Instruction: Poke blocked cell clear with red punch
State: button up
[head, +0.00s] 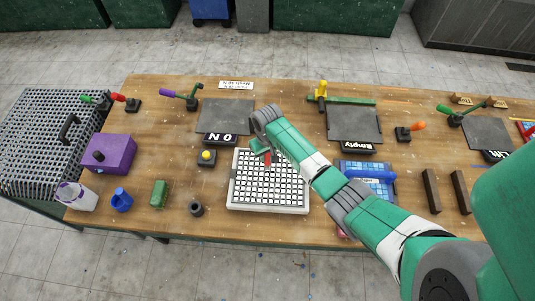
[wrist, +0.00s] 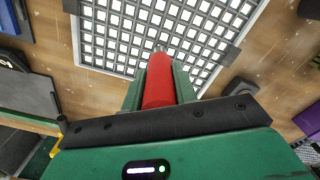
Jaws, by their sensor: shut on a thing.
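My gripper (head: 262,150) is over the upper middle of the white mosaic grid tray (head: 267,209). It is shut on the red punch (head: 268,161), whose lower end points down at the grid. In the wrist view the punch (wrist: 158,82) sits between my two green fingers, with its grey metal tip over the grid's cells. I cannot tell whether the tip touches the grid. The grid (wrist: 110,30) shows many pale cells between dark bars. I cannot make out which cell is blocked. My gripper and arm hide the grid's upper right part.
A yellow-button box (head: 207,157) and a dark cup (head: 196,208) stand left of the grid. A blue tile sheet with a blue roller (head: 370,173) lies to the right. A sign (head: 220,139) is behind. A green sponge (head: 159,193) and purple box (head: 109,153) are further left.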

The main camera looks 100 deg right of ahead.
jog(key=shift+r+p, duration=1.45)
jog(key=shift+p, duration=0.15)
jog(key=shift+r, duration=2)
jog(key=shift+w, duration=0.1)
